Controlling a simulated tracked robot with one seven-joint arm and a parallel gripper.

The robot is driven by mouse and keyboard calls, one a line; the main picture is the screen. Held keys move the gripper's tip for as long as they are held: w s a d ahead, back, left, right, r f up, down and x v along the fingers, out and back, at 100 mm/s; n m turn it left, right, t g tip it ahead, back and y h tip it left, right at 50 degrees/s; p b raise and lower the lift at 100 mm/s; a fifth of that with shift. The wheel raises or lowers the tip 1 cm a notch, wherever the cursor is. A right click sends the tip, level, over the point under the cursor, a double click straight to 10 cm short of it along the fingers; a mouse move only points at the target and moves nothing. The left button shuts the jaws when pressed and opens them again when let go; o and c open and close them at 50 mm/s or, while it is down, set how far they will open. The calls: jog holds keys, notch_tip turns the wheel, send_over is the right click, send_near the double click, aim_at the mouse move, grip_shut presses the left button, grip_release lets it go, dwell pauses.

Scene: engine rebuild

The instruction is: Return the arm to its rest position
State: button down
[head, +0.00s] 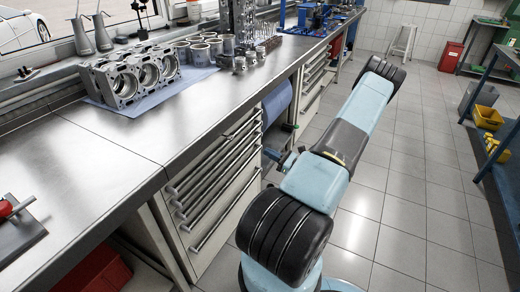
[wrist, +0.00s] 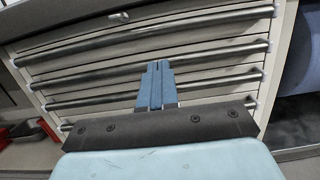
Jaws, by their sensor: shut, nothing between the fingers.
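My arm, pale blue with black joints, stands folded over the floor beside the workbench in the head view. My gripper (wrist: 158,68) shows in the wrist view with its two blue fingers pressed together and nothing between them. It points toward the front of a drawer cabinet (wrist: 210,75); I cannot tell the exact gap. In the head view the gripper (head: 272,154) is small, close to the cabinet's right side, and partly hidden by the arm.
The steel workbench (head: 90,165) runs along the left. An engine block (head: 130,78) and several cylindrical parts (head: 203,52) stand on a blue mat. A red bin (head: 95,270) sits under the bench. A blue shelf (head: 505,145) stands right. The tiled floor (head: 420,200) between is clear.

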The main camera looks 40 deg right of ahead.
jog(key=a+r+n+g+y, duration=0.3)
jog(key=a+r+n+g, duration=1.5)
jog(key=a+r, duration=0.65)
jog(key=s+a+r+n+t+h, duration=0.2)
jog(key=s+a+r+n+h, duration=0.2)
jog(key=s+r, duration=0.5)
jog(key=s+a+r+n+t+h, duration=0.2)
jog(key=s+a+r+n+h, duration=0.3)
jog(key=s+r+n, duration=0.4)
jog(key=shift+s+r+n+t+h, duration=0.35)
jog(key=shift+r+h, duration=0.2)
jog(key=shift+h, duration=0.25)
